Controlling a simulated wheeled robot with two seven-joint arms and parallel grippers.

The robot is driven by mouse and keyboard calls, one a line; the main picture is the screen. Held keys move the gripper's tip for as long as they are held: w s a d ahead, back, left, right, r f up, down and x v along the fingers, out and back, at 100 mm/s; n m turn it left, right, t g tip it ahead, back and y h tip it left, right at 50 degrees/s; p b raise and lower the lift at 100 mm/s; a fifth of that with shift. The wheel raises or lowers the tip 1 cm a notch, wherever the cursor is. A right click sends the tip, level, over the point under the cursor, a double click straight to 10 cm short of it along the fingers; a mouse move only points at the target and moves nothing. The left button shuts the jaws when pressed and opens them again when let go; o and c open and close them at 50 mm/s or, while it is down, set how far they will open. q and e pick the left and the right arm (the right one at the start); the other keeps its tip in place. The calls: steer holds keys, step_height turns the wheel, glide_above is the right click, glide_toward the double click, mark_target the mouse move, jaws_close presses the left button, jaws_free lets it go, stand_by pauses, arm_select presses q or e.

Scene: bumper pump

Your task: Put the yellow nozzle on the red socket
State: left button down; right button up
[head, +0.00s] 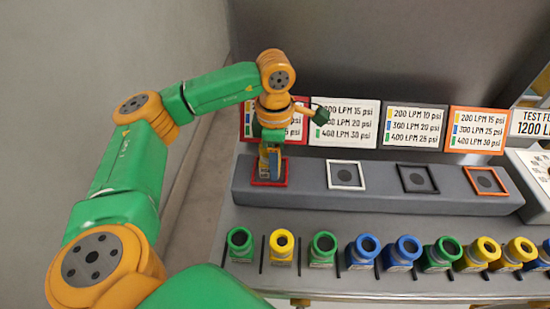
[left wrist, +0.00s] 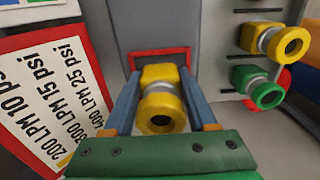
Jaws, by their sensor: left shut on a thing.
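My left gripper (head: 270,170) is low over the red-framed socket (head: 286,174) at the left end of the grey raised block. In the left wrist view its two blue fingers (left wrist: 163,105) are shut on a yellow nozzle (left wrist: 160,100), with the nozzle's round mouth facing the camera. The red frame (left wrist: 160,52) shows just behind the nozzle, and the nozzle hides the socket's centre. I cannot tell whether the nozzle is touching the socket or seated in it. In the head view the gripper mostly hides the nozzle. My right gripper is not in view.
White (head: 346,187), black (head: 418,192) and orange (head: 486,193) framed sockets to the right hold no nozzles. A row of green, yellow and blue nozzles (head: 363,250) stands along the front. Label signs (head: 345,123) stand close behind the block.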

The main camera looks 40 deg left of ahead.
arm_select(q)
steer(key=c, duration=0.6)
jaws_free()
steer(key=shift+f, duration=0.15)
steer(key=o, duration=0.4)
steer(key=shift+r, duration=0.6)
step_height(320, 180, up, 11)
steer(key=shift+r+p, duration=0.15)
steer(key=shift+p, duration=1.1)
steer(key=shift+d, duration=0.1)
